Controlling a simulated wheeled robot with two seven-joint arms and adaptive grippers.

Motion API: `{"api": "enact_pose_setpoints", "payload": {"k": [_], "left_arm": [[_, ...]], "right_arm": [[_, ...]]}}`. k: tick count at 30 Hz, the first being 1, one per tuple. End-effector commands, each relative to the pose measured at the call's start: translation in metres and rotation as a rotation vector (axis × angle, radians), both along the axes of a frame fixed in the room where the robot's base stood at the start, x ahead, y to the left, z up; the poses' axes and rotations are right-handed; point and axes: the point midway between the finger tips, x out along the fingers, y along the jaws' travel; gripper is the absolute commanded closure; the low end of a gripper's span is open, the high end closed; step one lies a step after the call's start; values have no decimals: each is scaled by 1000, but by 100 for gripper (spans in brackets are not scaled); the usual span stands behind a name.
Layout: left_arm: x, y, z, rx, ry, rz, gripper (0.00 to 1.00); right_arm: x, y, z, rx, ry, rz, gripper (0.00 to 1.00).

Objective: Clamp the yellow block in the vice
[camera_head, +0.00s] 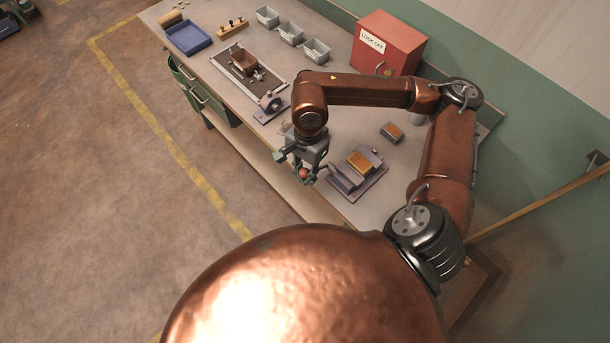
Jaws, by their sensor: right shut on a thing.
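The vice (341,179) is a grey-blue tool on a flat base near the bench's front edge. The yellow block (359,162) sits between its jaws; I cannot tell whether the jaws press on it. My right gripper (304,175) is just left of the vice, shut on a small round red knob (303,172). The fingers partly hide the knob, and its link to the vice is not clear. My left gripper is not in view.
A small grey box with an orange top (392,132) lies behind the vice. A red lock-off cabinet (392,40), several grey bins (290,33), a blue tray (188,38) and a brown-box fixture (243,62) stand farther along the bench (330,55).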

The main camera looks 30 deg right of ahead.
Motion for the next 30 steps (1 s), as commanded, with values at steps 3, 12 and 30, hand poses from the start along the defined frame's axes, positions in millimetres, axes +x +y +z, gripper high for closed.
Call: {"api": "enact_pose_setpoints", "payload": {"k": [3, 12, 30], "left_arm": [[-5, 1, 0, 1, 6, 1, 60], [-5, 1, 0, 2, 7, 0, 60], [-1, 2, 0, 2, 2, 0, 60]], "right_arm": [[3, -2, 0, -6, -8, -5, 100], [3, -2, 0, -5, -7, -4, 76], [2, -1, 8, -2, -4, -1, 61]]}}
